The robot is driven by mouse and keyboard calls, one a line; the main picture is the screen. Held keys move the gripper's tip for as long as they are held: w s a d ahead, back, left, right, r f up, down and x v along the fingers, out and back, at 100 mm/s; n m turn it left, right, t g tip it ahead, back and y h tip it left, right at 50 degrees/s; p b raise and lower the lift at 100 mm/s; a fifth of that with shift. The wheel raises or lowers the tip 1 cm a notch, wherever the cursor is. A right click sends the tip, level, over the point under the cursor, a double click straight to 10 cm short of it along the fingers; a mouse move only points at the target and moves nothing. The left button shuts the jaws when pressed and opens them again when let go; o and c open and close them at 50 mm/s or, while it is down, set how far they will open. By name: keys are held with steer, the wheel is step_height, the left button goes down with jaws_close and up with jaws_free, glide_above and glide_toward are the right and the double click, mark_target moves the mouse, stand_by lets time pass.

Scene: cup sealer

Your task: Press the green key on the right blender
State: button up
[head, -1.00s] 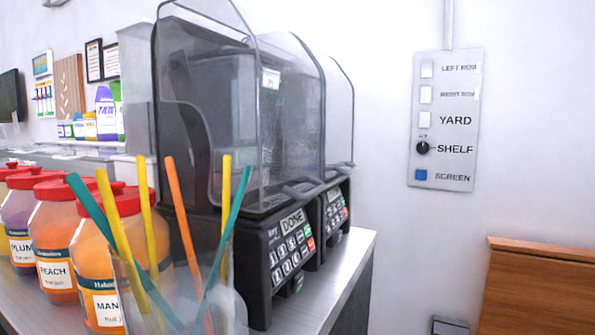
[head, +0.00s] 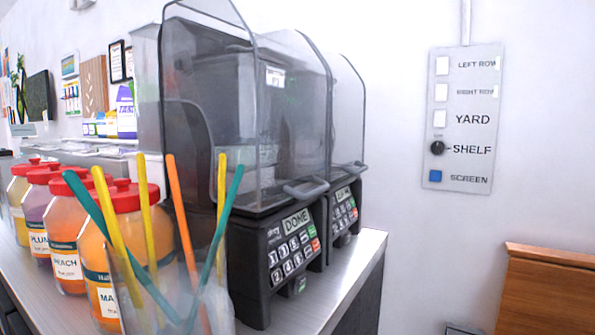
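Two dark blenders with clear sound covers stand side by side on the counter. The nearer, left blender (head: 250,262) has a display reading "DOME", a keypad, a green key (head: 308,231) and an orange-red key below it. The farther, right blender (head: 344,215) is partly hidden behind the nearer one. Its keypad shows at an angle, with a small green key (head: 351,203) at the upper right and an orange-red key below it. My gripper is not in view.
A clear cup of coloured straws (head: 170,300) and several red-lidded jars (head: 65,250) stand at the front left of the counter (head: 335,280). A wall switch panel (head: 465,120) hangs at the right. A wooden piece (head: 550,290) stands lower right. Floor space beside the counter is largely out of view.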

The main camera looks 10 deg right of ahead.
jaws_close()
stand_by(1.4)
